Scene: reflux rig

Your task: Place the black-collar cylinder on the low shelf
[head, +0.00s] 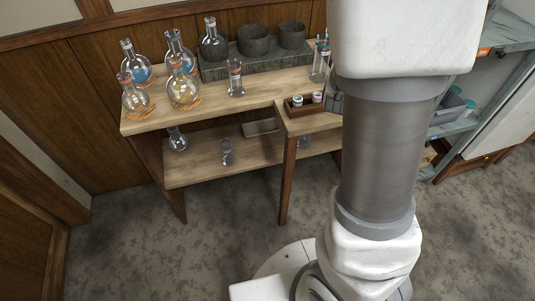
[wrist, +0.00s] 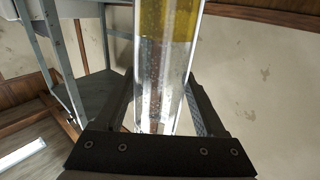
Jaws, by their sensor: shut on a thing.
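In the wrist view my gripper (wrist: 160,95) is shut on a clear glass cylinder (wrist: 163,70). A yellow band or liquid shows in its upper visible part. Its ends are out of that view and no black collar shows, so I cannot tell whether it is the black-collar one. In the head view my arm hides the gripper. The low shelf (head: 205,168) is the wooden board under the bench top. A small round flask (head: 177,139) and a clear cylinder (head: 226,152) stand on it. Another cylinder (head: 235,78) stands on the bench top.
Several round flasks (head: 184,90) crowd the left of the bench top (head: 265,88). A grey block with dark pots (head: 254,40) is behind. A small brown tray (head: 303,106) with vials sits front right. A bench leg (head: 287,182) stands before the shelf; bare board shows between the shelf's glassware.

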